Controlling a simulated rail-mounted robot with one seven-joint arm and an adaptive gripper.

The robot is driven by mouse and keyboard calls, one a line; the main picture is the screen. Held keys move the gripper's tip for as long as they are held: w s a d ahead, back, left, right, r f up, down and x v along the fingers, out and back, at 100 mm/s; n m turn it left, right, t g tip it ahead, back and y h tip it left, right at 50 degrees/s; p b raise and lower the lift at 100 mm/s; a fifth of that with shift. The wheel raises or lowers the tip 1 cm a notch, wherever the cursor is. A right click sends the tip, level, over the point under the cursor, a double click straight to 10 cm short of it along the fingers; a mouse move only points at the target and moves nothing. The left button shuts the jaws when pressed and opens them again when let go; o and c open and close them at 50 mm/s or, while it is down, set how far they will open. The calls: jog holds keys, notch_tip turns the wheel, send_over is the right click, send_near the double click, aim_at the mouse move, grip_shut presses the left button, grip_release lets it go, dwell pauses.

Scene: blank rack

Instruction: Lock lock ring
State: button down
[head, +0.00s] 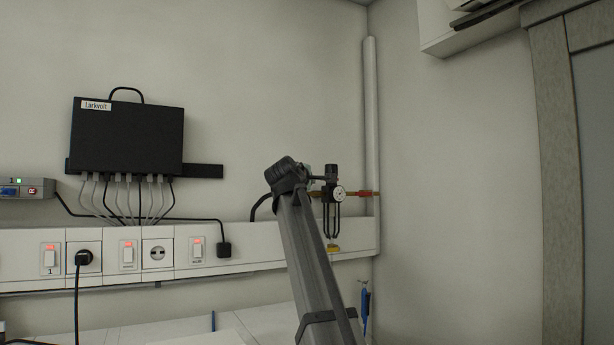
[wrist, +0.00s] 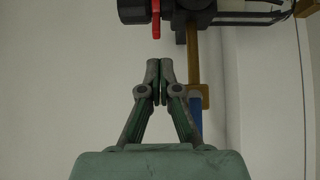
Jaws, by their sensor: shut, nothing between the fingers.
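A red ring-like part (wrist: 156,18), which looks like the lock ring, sits between a black knob (wrist: 131,10) and a black body (wrist: 196,12) at the top of the wrist view. My gripper (wrist: 159,64) is shut and empty. Its fingertips point at the red part and sit apart from it in the picture, just below it. In the head view the black fitting (head: 331,172) with a round white gauge (head: 339,192) is on the wall pipe, just right of my arm's end. My fingers and the red part cannot be made out there.
A brass-coloured stem (wrist: 192,50) with a yellow bracket (wrist: 199,98) runs down right of my fingers. A white wall trunking (head: 200,255) with switches and plugs runs left of my arm. A black box (head: 126,138) with cables hangs above it. A vertical white pipe (head: 371,140) stands at the corner.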

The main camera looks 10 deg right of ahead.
jog(key=p+x, duration=0.1)
jog(key=x, duration=0.4)
jog(key=shift+p, duration=0.3)
jog(key=shift+a, duration=0.15)
